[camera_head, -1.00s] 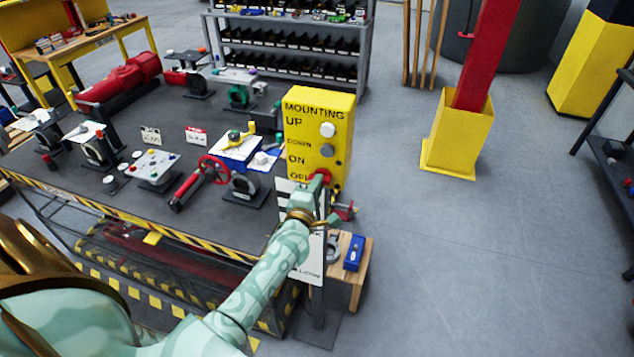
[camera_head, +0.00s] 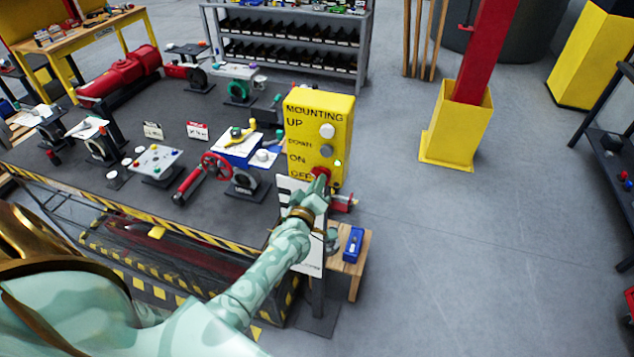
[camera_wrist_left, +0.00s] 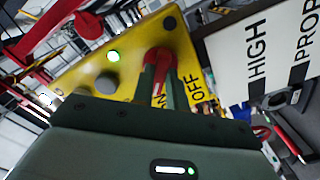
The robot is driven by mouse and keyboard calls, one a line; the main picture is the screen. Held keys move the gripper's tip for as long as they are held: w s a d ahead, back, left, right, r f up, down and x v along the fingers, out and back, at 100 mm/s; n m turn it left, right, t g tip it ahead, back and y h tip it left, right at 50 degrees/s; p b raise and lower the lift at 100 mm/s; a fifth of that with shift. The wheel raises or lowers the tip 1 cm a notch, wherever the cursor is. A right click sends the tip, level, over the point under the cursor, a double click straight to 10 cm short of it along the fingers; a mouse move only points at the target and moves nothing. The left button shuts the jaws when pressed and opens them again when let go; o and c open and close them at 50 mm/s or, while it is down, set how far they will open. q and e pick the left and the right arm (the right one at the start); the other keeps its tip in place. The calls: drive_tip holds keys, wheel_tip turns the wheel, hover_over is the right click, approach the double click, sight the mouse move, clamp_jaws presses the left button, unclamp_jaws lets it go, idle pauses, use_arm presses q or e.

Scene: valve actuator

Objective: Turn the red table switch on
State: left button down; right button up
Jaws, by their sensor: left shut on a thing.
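The yellow switch box (camera_head: 318,118) stands at the table's right edge, lettered MOUNTING, UP, DOWN, ON and OFF. Its red switch (camera_head: 321,173) sits low on the face, partly hidden by my gripper. My left gripper (camera_head: 317,188) reaches up to the box and is shut on the red switch. My right gripper is not in view.
A white sign (camera_wrist_left: 262,60) with HIGH on it stands close beside the box. The table (camera_head: 120,205) holds a red handwheel valve (camera_head: 214,166) and several other fixtures. A wooden stand (camera_head: 352,275) is below right. Open floor lies to the right.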

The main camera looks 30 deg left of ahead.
use_arm(q)
drive_tip(key=shift+f+m, duration=0.1)
drive_tip(key=shift+m, duration=0.5)
drive_tip(key=c, duration=1.4)
unclamp_jaws()
drive_tip(key=v, duration=1.6)
drive_tip(key=shift+s+b, duration=0.2)
drive_tip(key=shift+b, duration=0.1)
